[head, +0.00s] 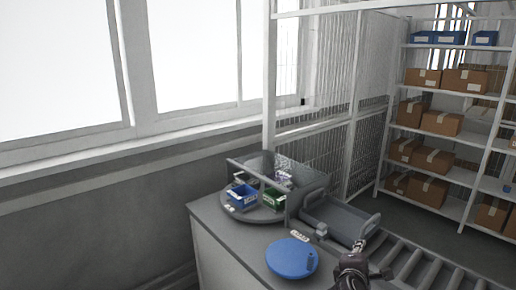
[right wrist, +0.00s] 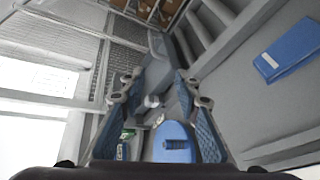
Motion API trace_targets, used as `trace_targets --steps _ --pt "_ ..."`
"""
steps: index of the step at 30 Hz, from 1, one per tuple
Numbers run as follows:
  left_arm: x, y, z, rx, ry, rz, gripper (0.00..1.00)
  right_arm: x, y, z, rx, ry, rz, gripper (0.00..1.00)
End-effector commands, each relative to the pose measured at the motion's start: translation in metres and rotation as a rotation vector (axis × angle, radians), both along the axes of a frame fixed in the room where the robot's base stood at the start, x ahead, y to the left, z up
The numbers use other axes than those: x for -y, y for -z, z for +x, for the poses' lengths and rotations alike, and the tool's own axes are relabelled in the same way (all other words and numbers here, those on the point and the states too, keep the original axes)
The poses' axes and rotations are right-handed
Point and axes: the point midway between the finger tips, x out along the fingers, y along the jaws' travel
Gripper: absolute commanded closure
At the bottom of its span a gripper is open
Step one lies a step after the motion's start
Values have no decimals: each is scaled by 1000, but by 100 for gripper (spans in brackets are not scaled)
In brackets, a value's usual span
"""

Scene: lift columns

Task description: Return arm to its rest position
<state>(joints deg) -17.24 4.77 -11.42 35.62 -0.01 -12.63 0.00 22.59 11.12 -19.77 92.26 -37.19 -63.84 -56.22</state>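My right gripper (head: 358,249) is at the lower right of the head view, above the counter near the grey tray and the rollers. In the right wrist view its two fingers (right wrist: 160,92) stand apart with nothing held between them. A blue round disc (head: 291,258) lies on the counter (head: 228,252), left of the gripper. The disc also shows beyond the fingers in the right wrist view (right wrist: 172,152). My left arm and gripper are not in view.
A roller conveyor (head: 418,268) runs at lower right. Mesh fencing and shelves with cardboard boxes (head: 441,123) stand behind.

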Motion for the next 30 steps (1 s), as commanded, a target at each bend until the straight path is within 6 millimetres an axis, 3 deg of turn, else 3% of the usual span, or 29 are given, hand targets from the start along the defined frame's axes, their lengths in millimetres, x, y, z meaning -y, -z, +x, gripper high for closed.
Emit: trace_targets --steps 8,11,15,18,24,30 --pt "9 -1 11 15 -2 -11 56 -16 65 -67 -41 83 299 70" --pt "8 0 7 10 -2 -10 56 -25 94 -105 -68 144 452 70" --pt "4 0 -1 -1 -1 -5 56 -42 136 -184 -122 283 724 70" --pt "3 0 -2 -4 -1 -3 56 -55 155 -242 -163 405 906 70" --pt "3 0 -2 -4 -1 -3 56 -75 167 -323 -224 597 1129 70" --pt "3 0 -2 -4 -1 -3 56 -88 166 -378 -266 740 1260 70"
